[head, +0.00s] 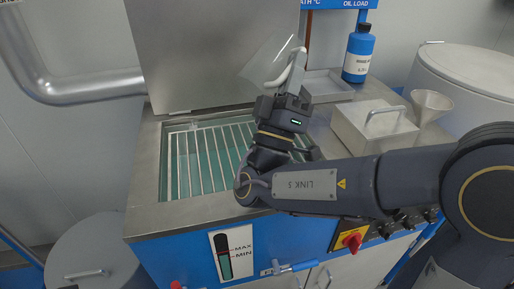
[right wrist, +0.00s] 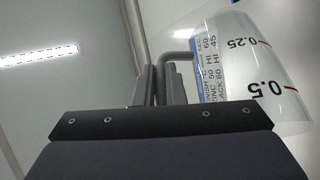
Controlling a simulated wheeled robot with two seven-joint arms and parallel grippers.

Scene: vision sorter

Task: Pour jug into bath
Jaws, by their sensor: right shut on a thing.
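The clear jug (head: 264,62) is tilted in the air above the back right part of the bath. In the right wrist view the jug (right wrist: 268,62) shows printed marks 0.25 and 0.5. My right gripper (head: 293,80) is shut on the jug's pale handle; its fingers also show in the right wrist view (right wrist: 160,84). I cannot tell how much liquid is in the jug, and no stream is visible. The bath (head: 151,165) is a steel-rimmed tank with teal liquid under a rack of pale bars. My right arm hides its right front part. My left gripper is not in view.
A raised steel lid (head: 200,45) stands behind the bath. To the right are a shallow tray (head: 325,84), a blue bottle (head: 358,55), a steel box with a handle (head: 372,130) and a funnel (head: 430,103). A MAX/MIN level gauge (head: 222,256) is on the front.

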